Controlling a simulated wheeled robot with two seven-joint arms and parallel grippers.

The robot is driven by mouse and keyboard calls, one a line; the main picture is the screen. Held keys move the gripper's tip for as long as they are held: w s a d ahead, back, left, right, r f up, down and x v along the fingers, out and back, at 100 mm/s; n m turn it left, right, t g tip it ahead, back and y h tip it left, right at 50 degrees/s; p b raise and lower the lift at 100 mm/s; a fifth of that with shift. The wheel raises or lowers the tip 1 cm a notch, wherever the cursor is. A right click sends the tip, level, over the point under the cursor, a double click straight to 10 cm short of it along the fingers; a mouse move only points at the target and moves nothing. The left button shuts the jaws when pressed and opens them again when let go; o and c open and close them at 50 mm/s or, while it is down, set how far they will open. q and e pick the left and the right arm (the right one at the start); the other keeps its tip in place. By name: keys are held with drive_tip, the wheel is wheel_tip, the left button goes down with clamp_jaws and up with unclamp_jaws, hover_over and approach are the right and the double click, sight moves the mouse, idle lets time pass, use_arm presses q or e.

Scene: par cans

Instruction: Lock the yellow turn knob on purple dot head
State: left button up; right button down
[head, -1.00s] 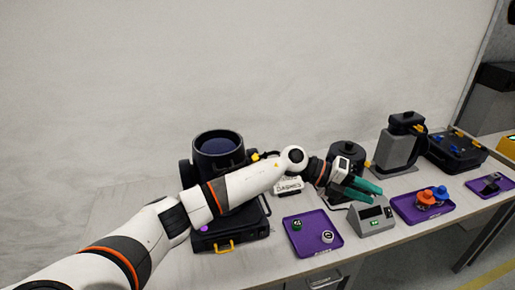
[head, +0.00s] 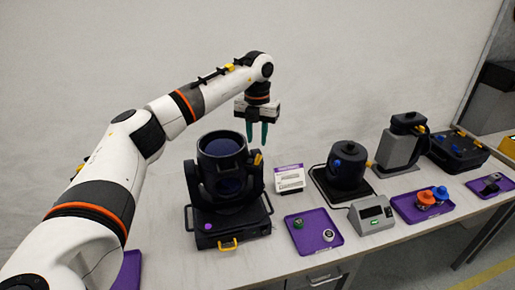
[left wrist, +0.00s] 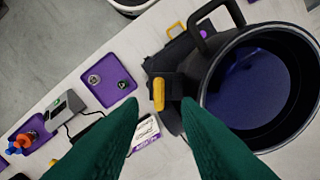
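The moving-head lamp with the purple dot (head: 208,226) on its base stands at the left of the bench, its round barrel (head: 222,146) facing up. The yellow turn knob (head: 257,159) sits at the right side of its yoke, and it also shows in the left wrist view (left wrist: 159,94). My left gripper (head: 257,142) points down above and behind the knob, its green fingers apart and empty. In the left wrist view the knob lies ahead, between the finger lines (left wrist: 160,108), with no contact visible. My right gripper is not in view.
A white sign card (head: 290,178), a purple tray (head: 313,232) with small parts and a grey device (head: 371,214) stand right of the lamp. Farther right are a dark round head (head: 346,165) and a tray with orange and blue connectors (head: 424,202).

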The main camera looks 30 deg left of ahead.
sight(257, 156)
use_arm(q)
wheel_tip(257, 156, down, 5)
drive_tip(key=shift+f+p, duration=0.1)
drive_tip(key=shift+p, duration=0.75)
drive_tip(key=shift+f, duration=0.5)
drive_tip(key=shift+c, duration=0.3)
clamp_jaws()
